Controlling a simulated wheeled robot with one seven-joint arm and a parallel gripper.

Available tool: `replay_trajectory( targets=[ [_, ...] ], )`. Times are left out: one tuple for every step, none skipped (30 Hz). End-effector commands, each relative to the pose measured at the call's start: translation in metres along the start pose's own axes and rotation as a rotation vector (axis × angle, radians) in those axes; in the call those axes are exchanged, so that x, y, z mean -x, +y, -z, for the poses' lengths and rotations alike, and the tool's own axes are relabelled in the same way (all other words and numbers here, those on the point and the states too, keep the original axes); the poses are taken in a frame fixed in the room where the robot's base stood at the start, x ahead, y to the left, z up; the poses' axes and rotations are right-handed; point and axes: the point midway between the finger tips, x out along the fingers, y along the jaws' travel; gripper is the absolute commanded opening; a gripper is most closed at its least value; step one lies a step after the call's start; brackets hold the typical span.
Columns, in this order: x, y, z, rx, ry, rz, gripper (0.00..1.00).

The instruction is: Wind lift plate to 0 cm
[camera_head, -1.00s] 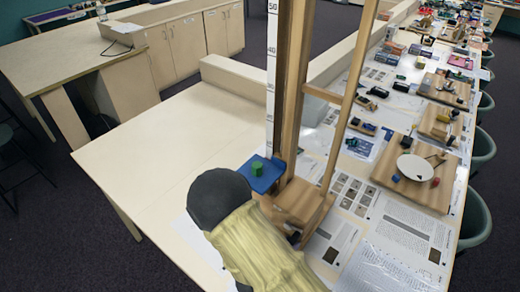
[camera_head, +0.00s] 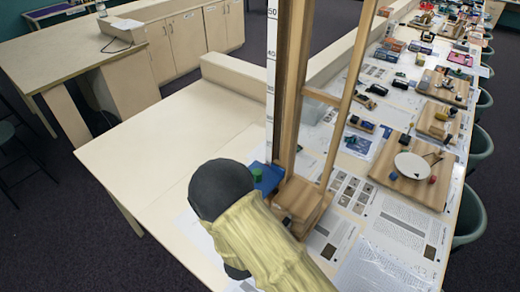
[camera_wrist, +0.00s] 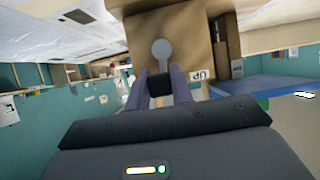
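The wooden lift tower (camera_head: 291,90) stands on the table with a white scale strip (camera_head: 271,60) up its left side. Its blue lift plate (camera_head: 270,178) sits low near the tower foot, with a green cylinder (camera_head: 256,174) on it; my arm partly hides the plate. The plate's height on the scale cannot be read. The wrist view is upside down and shows the blue plate (camera_wrist: 268,86) at right, and a grey crank arm (camera_wrist: 161,52) with a black knob (camera_wrist: 159,85). My gripper (camera_wrist: 160,90) has its fingers on both sides of the knob, seemingly touching it.
The pale table (camera_head: 190,125) is clear left of the tower. Printed sheets (camera_head: 405,235) and a wooden board with a white disc (camera_head: 412,166) lie to the right. More projects line the table behind. Green chairs (camera_head: 471,215) stand along its right edge.

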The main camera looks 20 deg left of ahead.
Motion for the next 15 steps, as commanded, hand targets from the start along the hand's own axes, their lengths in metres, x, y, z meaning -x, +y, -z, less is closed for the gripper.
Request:
replay_trajectory(
  targets=[
    [-0.0003,0.0000,0.0009,-0.001,0.003,0.000,0.30],
    [-0.0003,0.0000,0.0008,-0.001,0.003,0.000,0.36],
    [-0.0003,0.0000,0.0007,-0.001,0.002,0.000,0.44],
    [-0.0002,0.0000,0.0006,0.000,0.002,0.000,0.50],
    [-0.0002,0.0000,0.0006,0.000,0.002,0.000,0.55],
    [-0.0002,0.0001,0.0005,0.000,0.002,0.000,0.55],
    [-0.0001,0.0001,0.0004,0.000,0.001,0.000,0.55],
    [-0.0001,0.0001,0.0003,0.000,0.001,0.000,0.55],
    [-0.0001,0.0001,0.0003,0.000,0.001,0.000,0.55],
    [-0.0001,0.0001,0.0002,0.000,0.001,0.000,0.55],
    [-0.0001,0.0001,0.0002,0.000,0.001,0.000,0.55],
    [0.0000,0.0001,0.0001,0.000,0.001,0.000,0.55],
    [0.0004,0.0001,0.0002,0.000,0.001,0.000,0.55],
    [0.0010,0.0001,0.0003,0.000,0.000,0.000,0.55],
    [0.0025,0.0000,0.0004,0.001,0.000,0.001,0.55]
  ],
)
